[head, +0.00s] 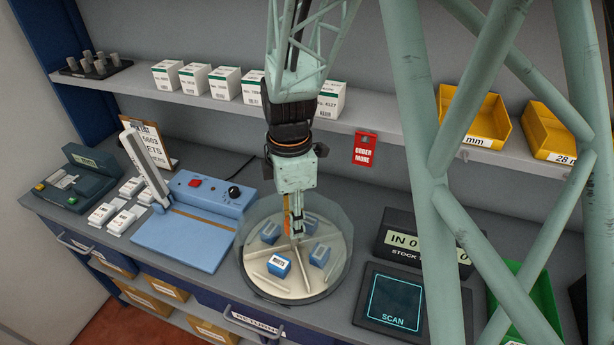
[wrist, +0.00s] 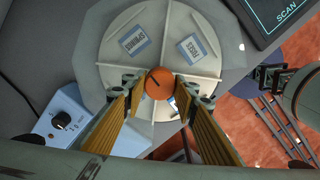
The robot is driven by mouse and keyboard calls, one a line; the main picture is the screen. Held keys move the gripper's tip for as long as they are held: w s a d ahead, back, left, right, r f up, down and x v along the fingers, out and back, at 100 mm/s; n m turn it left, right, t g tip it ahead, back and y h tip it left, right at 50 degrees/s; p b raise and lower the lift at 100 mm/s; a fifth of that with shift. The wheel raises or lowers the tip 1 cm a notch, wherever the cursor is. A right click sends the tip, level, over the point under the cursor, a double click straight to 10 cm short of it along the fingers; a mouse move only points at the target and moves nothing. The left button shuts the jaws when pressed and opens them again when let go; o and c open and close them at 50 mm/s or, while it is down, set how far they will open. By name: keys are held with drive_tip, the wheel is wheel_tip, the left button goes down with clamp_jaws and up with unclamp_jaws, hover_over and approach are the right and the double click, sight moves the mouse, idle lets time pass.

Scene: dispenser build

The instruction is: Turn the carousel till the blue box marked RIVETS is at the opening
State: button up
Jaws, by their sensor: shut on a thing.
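The carousel (head: 312,277) is a round pale tray split by ribs, with a clear wall around it. Several blue boxes with white labels stand in its sections. The front box (head: 278,267) has a label too small to read surely. In the wrist view one box (wrist: 135,41) seems to read SPRINGS and another (wrist: 193,48) FUSES. A further box under my gripper is mostly hidden. My gripper (wrist: 158,88) is shut on the orange knob (wrist: 159,80) at the carousel's hub. I cannot tell exactly where the opening lies.
A blue device (head: 200,220) with a black dial stands left of the carousel. A scan pad (head: 393,300) and a stock display (head: 425,240) stand to the right. The shelf (head: 200,97) behind holds white cartons (head: 195,77) and yellow bins (head: 475,120).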

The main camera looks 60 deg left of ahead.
drive_tip(key=shift+s+r+n, duration=0.1)
drive_tip(key=shift+n, duration=0.8)
drive_tip(key=o, duration=1.1)
drive_tip(key=shift+r, duration=0.2)
